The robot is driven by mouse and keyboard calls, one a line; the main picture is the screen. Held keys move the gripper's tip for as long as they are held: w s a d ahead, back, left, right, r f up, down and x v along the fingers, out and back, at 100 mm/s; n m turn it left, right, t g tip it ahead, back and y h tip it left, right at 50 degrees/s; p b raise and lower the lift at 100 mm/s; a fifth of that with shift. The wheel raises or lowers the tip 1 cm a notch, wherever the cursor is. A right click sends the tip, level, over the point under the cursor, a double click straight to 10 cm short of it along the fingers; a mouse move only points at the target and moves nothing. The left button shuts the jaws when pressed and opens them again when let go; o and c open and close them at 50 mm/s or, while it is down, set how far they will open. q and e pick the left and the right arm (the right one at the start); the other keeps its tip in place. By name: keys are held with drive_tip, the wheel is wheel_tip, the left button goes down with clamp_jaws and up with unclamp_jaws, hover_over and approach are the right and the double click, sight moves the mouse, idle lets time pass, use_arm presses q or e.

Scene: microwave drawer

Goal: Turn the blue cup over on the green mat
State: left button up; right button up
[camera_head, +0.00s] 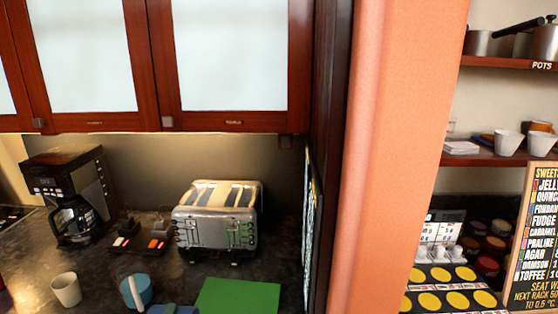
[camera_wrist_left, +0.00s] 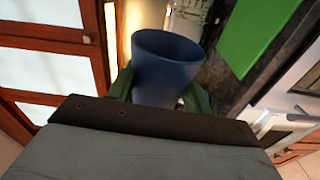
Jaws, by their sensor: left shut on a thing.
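A plain dark blue cup (camera_wrist_left: 165,70) is in my left gripper (camera_wrist_left: 160,92) in the left wrist view. One green finger shows on each side of the cup, and the jaws are shut on it. The cup lies tilted well over, its wide end away from the wrist. The green mat (camera_wrist_left: 262,30) is beyond it, flat and bare where it shows. The mat also shows at the bottom of the head view (camera_head: 238,297). I cannot make out my left gripper in the head view. My right gripper is in neither view.
Left of the mat stand a teal cup (camera_head: 136,293) with a white stick across it and a cream cup (camera_head: 66,289). A blue object (camera_head: 172,310) is cut off beside the mat. A toaster (camera_head: 216,220) and a coffee maker (camera_head: 68,195) stand behind, under wall cabinets (camera_head: 235,60).

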use_arm(q)
drive_tip(key=shift+r+m+p, duration=0.45)
drive_tip(key=shift+m+p, duration=0.15)
drive_tip(key=shift+p, duration=0.65)
drive_tip(key=shift+w+d+f+m+b, duration=0.1)
drive_tip(key=shift+d+f+m+b, duration=0.15)
drive_tip(key=shift+f+m+b, duration=0.05)
drive_tip(key=shift+a+m, duration=0.2)
drive_tip(key=shift+m, duration=0.2)
drive_tip(key=shift+d, duration=0.1)
drive_tip(key=shift+m, duration=0.9)
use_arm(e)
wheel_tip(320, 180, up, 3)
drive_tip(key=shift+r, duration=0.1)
use_arm(q)
drive_tip(key=shift+f+m, duration=0.1)
drive_tip(key=shift+m, duration=0.2)
drive_tip(key=shift+a, duration=0.2)
